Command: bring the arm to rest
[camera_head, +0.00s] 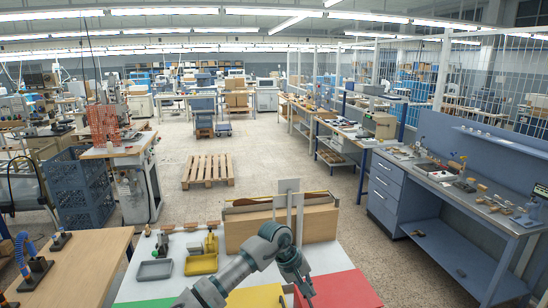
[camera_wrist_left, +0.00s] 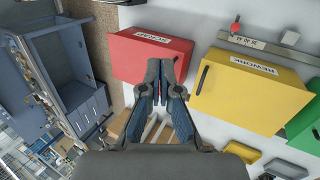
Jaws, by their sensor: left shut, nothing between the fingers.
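My left gripper (camera_head: 304,287) is at the bottom middle of the head view, with my grey arm coming in from the lower left. Its fingers point down beside the red box (camera_head: 345,288) on the white table (camera_head: 205,240). In the left wrist view my left gripper (camera_wrist_left: 163,90) is shut with nothing between its fingers. The fingertips show in front of the red box (camera_wrist_left: 140,58), left of the yellow box (camera_wrist_left: 240,95). I cannot tell whether they touch anything. My right gripper is in neither view.
A wooden box (camera_head: 310,224) stands at the table's back edge. A green box (camera_wrist_left: 304,128) is beside the yellow one. A blue workbench (camera_head: 405,200) stands at right. A pallet (camera_head: 208,170) lies on the floor behind.

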